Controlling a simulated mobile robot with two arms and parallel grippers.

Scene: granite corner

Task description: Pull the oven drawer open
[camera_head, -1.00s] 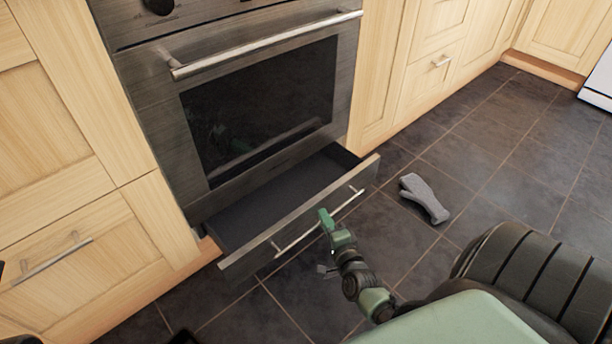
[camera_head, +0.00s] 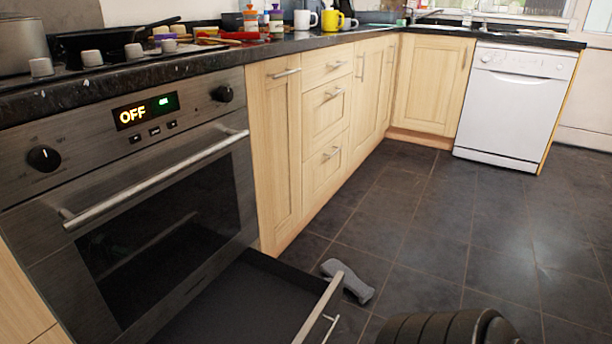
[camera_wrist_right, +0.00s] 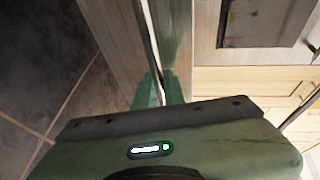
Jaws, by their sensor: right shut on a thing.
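The oven (camera_head: 150,200) stands at the left in the head view with its door closed. Below it, the oven drawer (camera_head: 240,300) is pulled well out, showing its dark, empty-looking inside. My right gripper is below the head view. My left gripper shows in neither view.
A grey cloth-like item (camera_head: 348,281) lies on the floor just beyond the drawer front. Wooden cabinets (camera_head: 325,120) run right from the oven to a white dishwasher (camera_head: 515,105). The tiled floor (camera_head: 450,230) at the right is clear.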

